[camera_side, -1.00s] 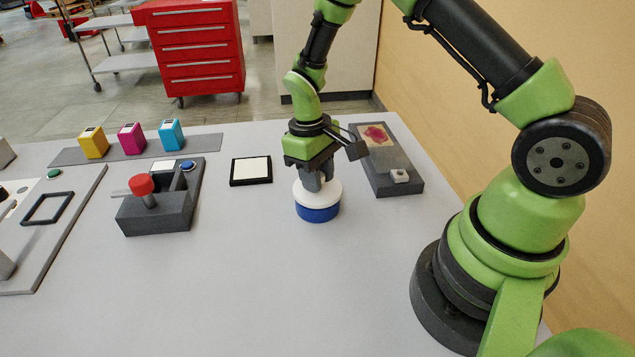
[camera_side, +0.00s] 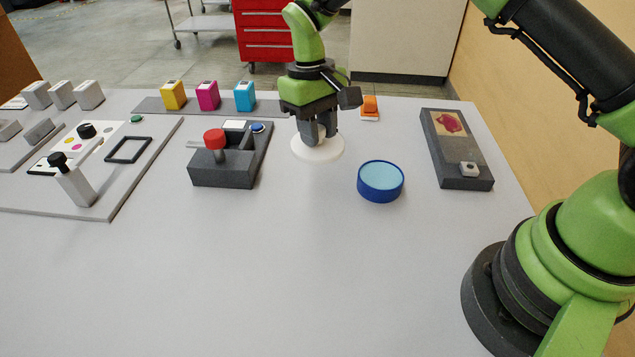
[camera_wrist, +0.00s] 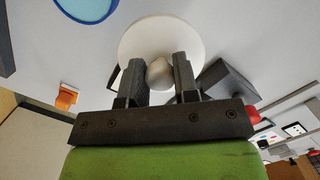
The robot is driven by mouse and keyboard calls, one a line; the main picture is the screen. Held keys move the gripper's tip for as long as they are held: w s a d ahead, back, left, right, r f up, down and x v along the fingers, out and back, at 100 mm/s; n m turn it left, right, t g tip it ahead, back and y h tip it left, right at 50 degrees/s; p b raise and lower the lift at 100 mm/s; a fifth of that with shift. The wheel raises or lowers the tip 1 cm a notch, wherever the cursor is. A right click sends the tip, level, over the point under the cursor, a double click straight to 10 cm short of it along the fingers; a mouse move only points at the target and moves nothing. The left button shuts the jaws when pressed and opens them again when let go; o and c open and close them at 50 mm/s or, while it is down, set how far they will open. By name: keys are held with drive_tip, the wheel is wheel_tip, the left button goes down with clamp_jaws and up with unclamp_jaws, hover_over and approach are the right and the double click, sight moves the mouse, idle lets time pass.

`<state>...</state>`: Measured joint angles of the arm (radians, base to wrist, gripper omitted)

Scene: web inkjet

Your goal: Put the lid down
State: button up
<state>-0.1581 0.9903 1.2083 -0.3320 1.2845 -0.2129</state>
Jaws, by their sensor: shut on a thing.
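My gripper (camera_side: 326,138) points down and is shut on the knob (camera_wrist: 160,74) of the round white lid. The lid (camera_side: 312,151) is level and low over the table, left of the blue jar (camera_side: 381,187). I cannot tell if it touches what is under it. The jar is uncovered and shows light blue inside; part of it also shows at the top left of the wrist view (camera_wrist: 88,7). In the wrist view the lid (camera_wrist: 196,42) spreads out beyond the fingers. A dark edge (camera_wrist: 113,78) shows beside it, probably the black-framed pad, otherwise hidden.
A grey device with a red knob (camera_side: 214,139) stands just left of the lid. A dark block with a stained patch (camera_side: 450,123) lies right of the jar. Yellow, magenta and cyan cartridges (camera_side: 208,96) stand behind. The front table (camera_side: 290,270) is clear.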

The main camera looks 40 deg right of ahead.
sight(318, 189)
wheel_tip(318, 189, down, 10)
drive_tip(key=shift+a+r, duration=0.1)
drive_tip(key=shift+a, duration=0.05)
idle(0.4)
drive_tip(key=o, duration=0.9)
drive_tip(key=shift+f, duration=0.2)
drive_tip(key=r, duration=0.4)
drive_tip(key=w+r, duration=0.1)
drive_tip(key=r, duration=0.3)
drive_tip(key=w+r, duration=0.1)
drive_tip(key=r, duration=0.3)
drive_tip(key=shift+r, duration=0.15)
